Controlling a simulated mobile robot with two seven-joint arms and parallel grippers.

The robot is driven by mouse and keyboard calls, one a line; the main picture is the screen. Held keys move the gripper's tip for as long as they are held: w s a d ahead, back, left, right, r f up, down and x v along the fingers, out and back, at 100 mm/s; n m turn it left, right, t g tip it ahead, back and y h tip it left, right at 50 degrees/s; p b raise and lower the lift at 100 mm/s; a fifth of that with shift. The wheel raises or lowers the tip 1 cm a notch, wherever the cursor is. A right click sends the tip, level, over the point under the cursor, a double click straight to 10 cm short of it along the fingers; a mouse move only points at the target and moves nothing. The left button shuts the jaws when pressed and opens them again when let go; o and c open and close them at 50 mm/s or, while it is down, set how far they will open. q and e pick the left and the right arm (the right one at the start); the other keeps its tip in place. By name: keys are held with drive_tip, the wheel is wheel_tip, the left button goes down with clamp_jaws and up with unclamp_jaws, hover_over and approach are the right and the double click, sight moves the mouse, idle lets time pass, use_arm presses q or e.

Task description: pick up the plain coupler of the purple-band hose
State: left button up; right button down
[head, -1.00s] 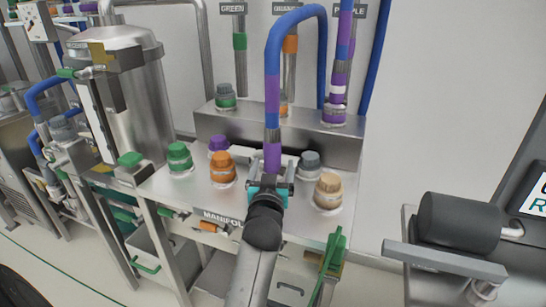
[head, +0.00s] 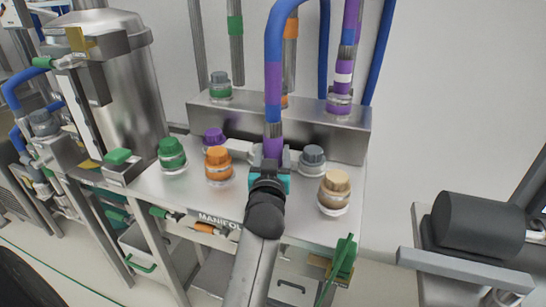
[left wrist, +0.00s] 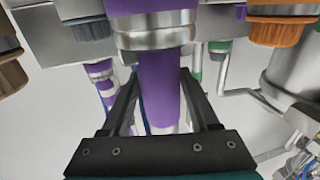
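The purple-band hose (head: 273,85) is blue with purple bands. It arches out of the top of the head view, and its front end comes down upright over the manifold. In the left wrist view its purple plain coupler (left wrist: 160,85) meets a silver ring above it in the picture. My left gripper (head: 271,162) is at this end, one finger on each side of the purple part. The fingertips are very close to it; I cannot tell whether they press on it. The gripper hides the coupler's lower end in the head view. My right gripper is not in view.
An orange cap (head: 218,164) and green cap (head: 172,155) stand left of my gripper, with a purple cap (head: 213,138) behind. A grey cap (head: 312,160) and tan cap (head: 334,192) are close on the right. The hose's white-banded end (head: 342,85) sits on the back ledge (head: 230,115).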

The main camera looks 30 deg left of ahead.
use_arm(q)
drive_tip(key=shift+c, duration=1.4)
clamp_jaws()
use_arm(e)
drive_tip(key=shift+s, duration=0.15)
use_arm(q)
drive_tip(key=shift+r, duration=0.2)
drive_tip(key=shift+r, duration=0.1)
